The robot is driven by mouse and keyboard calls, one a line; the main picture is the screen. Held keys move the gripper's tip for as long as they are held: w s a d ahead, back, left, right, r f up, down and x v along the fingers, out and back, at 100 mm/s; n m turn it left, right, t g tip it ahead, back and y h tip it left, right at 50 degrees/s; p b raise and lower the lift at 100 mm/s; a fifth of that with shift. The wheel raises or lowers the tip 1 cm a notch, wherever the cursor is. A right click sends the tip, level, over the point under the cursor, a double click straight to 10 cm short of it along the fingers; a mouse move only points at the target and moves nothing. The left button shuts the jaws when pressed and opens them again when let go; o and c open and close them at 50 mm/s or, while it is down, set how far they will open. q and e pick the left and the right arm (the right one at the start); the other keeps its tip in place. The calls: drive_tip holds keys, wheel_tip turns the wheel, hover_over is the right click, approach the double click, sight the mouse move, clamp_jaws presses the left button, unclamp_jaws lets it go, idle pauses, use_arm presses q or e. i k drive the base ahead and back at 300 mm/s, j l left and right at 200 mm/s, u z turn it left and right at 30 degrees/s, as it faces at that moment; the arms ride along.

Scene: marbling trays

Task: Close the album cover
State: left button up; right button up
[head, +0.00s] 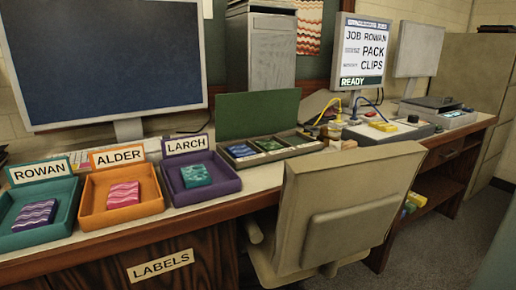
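What looks like the album (312,147) lies on the desk right of the labelled trays, a low dark case with compartments. Its green album cover (258,113) stands open, upright along the back edge. Neither of my grippers shows in the head view.
Teal ROWAN (66,192), orange ALDER (91,216) and purple LARCH (232,184) trays stand left, each holding a marbled piece. A beige chair (345,195) stands before the desk, close to the album's right front. A monitor (105,60) and a sign (364,50) reading READY stand behind.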

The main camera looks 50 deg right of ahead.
sight(249, 114)
drive_tip(key=z, duration=1.85)
drive_tip(key=i+j+z, duration=0.1)
drive_tip(key=i+z, duration=0.25)
drive_tip(key=i+j+z, duration=0.1)
drive_tip(key=z, duration=0.25)
drive_tip(key=i+j+z, duration=0.2)
drive_tip(key=z, duration=0.2)
